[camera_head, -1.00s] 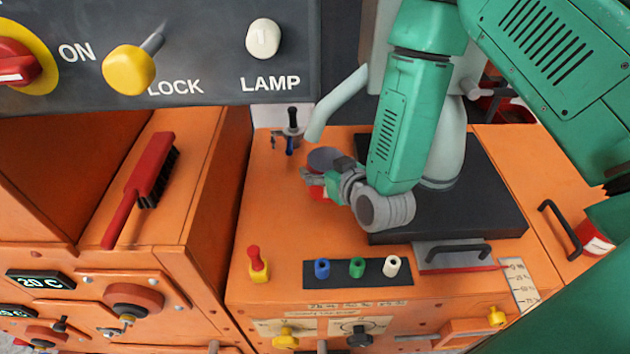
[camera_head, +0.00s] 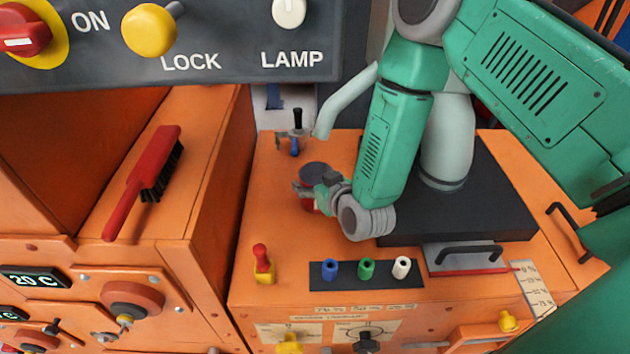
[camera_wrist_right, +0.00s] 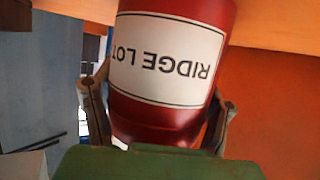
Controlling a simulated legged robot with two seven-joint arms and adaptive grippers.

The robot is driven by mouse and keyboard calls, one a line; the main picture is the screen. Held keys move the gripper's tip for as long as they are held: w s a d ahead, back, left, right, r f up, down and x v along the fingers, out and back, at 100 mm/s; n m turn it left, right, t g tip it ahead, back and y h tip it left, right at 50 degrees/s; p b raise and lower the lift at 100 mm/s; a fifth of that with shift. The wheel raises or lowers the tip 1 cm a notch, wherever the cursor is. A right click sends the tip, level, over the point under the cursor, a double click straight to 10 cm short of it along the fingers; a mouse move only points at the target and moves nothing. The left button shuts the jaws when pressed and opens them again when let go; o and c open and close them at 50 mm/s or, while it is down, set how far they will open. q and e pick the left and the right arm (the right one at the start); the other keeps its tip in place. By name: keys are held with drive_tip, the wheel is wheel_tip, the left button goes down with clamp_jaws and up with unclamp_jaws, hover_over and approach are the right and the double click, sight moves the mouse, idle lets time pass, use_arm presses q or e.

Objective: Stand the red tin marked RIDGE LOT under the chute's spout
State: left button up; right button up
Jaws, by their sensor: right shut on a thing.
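The red tin (camera_head: 306,205) shows in the head view as a sliver of red under a dark grey round top (camera_head: 314,172). My right gripper (camera_head: 310,190) is shut on it and hides much of its side. In the right wrist view the red tin (camera_wrist_right: 160,120) stands between both fingers of the gripper (camera_wrist_right: 158,112), its RIDGE LOT label upside down in the picture. The chute's pale spout (camera_head: 343,100) slants down to the left; its mouth appears above and slightly right of the tin's top. I cannot tell whether the tin touches the orange top. My left gripper is out of view.
A black plate (camera_head: 470,215) bears the pale column beside the spout. A small blue-and-black handled fitting (camera_head: 295,135) stands behind the tin. Blue, green and white pegs (camera_head: 366,268) and a red-yellow knob (camera_head: 263,264) stand in front. Orange top (camera_head: 265,205) left of the tin is clear.

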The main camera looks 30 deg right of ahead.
drive_tip(key=shift+a+f, duration=0.1)
drive_tip(key=o, duration=1.2)
drive_tip(key=shift+d+f, duration=0.1)
drive_tip(key=shift+d, duration=0.55)
drive_tip(key=shift+s, duration=0.1)
drive_tip(key=v, duration=0.2)
drive_tip(key=p+v, duration=0.1)
drive_tip(key=v, duration=0.1)
drive_tip(key=a+p+v, duration=0.1)
drive_tip(key=v, duration=0.1)
drive_tip(key=shift+s+r, duration=0.2)
drive_tip(key=shift+r, duration=0.25)
use_arm(q)
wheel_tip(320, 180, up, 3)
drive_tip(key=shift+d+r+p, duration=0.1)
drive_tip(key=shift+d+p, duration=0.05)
drive_tip(key=shift+p, duration=0.35)
use_arm(e)
drive_tip(key=v, duration=0.5)
drive_tip(key=shift+s+d+f, duration=0.1)
drive_tip(key=shift+s+d, duration=0.05)
drive_tip(key=shift+d, duration=0.15)
